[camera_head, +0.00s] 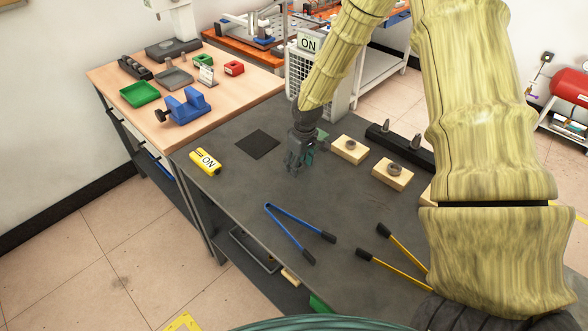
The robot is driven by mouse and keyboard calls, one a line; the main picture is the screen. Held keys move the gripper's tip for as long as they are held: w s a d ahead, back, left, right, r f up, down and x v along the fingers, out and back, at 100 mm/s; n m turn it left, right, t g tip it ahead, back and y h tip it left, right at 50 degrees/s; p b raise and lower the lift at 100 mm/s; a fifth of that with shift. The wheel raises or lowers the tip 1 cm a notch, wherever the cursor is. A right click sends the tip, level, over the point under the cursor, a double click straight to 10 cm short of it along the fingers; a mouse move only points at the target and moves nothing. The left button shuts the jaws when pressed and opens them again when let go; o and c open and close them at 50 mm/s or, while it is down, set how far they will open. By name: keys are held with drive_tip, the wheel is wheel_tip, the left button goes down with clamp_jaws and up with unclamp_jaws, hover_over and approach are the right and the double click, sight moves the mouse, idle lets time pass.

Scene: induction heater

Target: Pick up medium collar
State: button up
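Two dark ring-shaped collars sit on pale wooden blocks on the dark table. The smaller-looking collar (350,144) is on the farther block (345,155). A larger-looking collar (393,168) is on the nearer block (385,180). I cannot tell for sure which is the medium one. A sliver of a third pale block (427,195) shows beside my arm, which hides the rest. My gripper (298,166) points down over the table, left of the farther block and apart from both collars. Its fingers are too small and dark to tell whether they are open or shut.
Blue-handled tongs (290,227) and yellow-handled tongs (400,252) lie in front. A black holder (400,145) with upright pegs stands behind the blocks. A white caged machine (310,70) stands behind.

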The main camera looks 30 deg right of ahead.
drive_tip(key=c, duration=0.6)
drive_tip(key=shift+c, duration=0.2)
